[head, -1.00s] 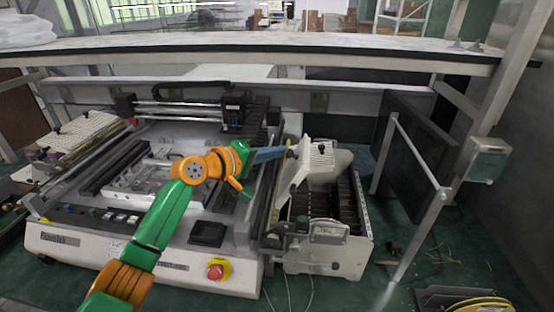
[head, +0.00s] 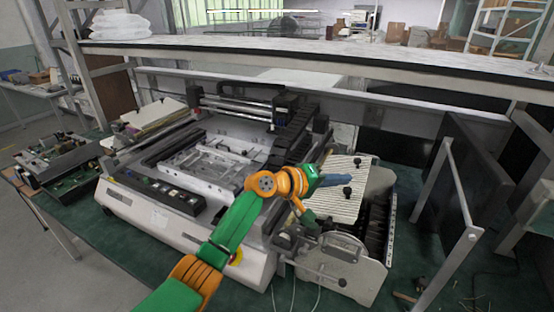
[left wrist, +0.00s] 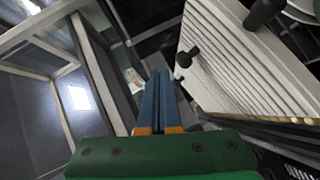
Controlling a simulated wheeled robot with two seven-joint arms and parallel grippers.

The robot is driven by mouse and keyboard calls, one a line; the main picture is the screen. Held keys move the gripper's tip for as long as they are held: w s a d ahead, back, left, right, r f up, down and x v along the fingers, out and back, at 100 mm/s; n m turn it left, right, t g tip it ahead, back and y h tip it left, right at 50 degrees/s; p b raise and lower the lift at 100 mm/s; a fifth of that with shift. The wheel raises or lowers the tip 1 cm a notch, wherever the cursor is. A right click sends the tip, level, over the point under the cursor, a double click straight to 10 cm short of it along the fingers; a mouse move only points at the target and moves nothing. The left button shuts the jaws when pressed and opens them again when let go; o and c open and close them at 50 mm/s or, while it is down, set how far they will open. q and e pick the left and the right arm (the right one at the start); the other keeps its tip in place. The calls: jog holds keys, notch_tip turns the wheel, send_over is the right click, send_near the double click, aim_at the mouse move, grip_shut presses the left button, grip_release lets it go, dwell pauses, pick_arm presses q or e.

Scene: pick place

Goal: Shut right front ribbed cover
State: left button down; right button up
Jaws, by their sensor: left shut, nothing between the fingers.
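The ribbed cover (head: 340,203) is a pale panel with dark knobs on the right side of the machine, in the head view. It is tilted, and the dark slotted bay (head: 377,222) to its right shows uncovered. My left gripper (head: 348,180) has its blue fingers shut and empty, in front of the cover's upper middle. In the left wrist view, the ribbed cover (left wrist: 235,75) rises right of the fingers (left wrist: 159,75), with a knob close to them. I cannot tell whether the fingers touch it. My right gripper is not in view.
The machine's flat bed (head: 205,160) lies left of the cover. Another ribbed panel (head: 155,115) is at its far left. A metal frame with a dark panel (head: 445,190) stands on the right. A long shelf (head: 300,55) runs across the back.

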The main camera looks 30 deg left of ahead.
pick_arm(q)
jog(key=shift+d+f, duration=0.6)
jog(key=shift+d, duration=0.05)
